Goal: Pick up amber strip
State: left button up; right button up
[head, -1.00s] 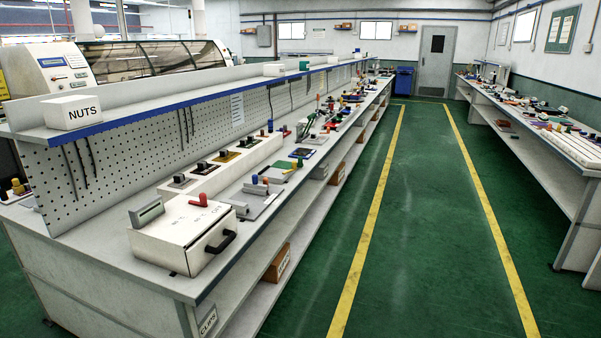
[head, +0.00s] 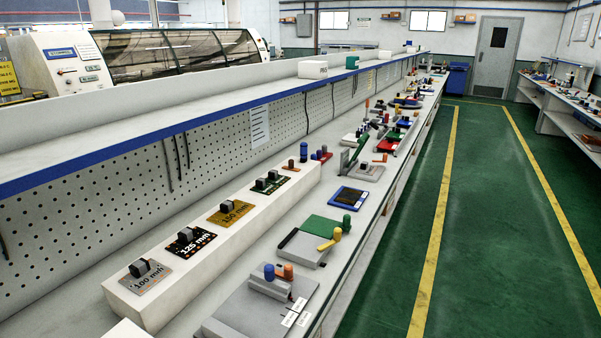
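No piece is plainly marked as the amber strip. A gold-amber plate (head: 230,214) marked 150 mm, with a dark block on it, lies on a long white raised block (head: 160,304) on the bench. A yellow-amber piece (head: 327,245) with an upright round knob lies at the edge of a grey fixture (head: 300,251) holding a green plate (head: 322,225). I cannot tell which of these is the strip. Neither of my grippers is in view.
A grey plate (head: 145,281) marked 100 mm and a black plate (head: 192,241) marked 125 mm share the white block. A grey fixture (head: 250,309) with blue and orange knobs stands in front. A pegboard and blue-edged shelf (head: 200,148) run behind. The green aisle (head: 480,220) is clear.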

aim_at(290, 163)
jog(key=i, duration=0.15)
jog(key=l+u, duration=0.1)
jog(key=u, duration=0.7)
jog(key=i+l+u, duration=0.15)
jog(key=l+u, duration=0.25)
jog(key=l, duration=0.15)
jog(key=i+l+u, duration=0.1)
jog(key=l+u, duration=0.3)
jog(key=l, duration=0.2)
jog(key=l+u, duration=0.4)
jog(key=l, duration=0.2)
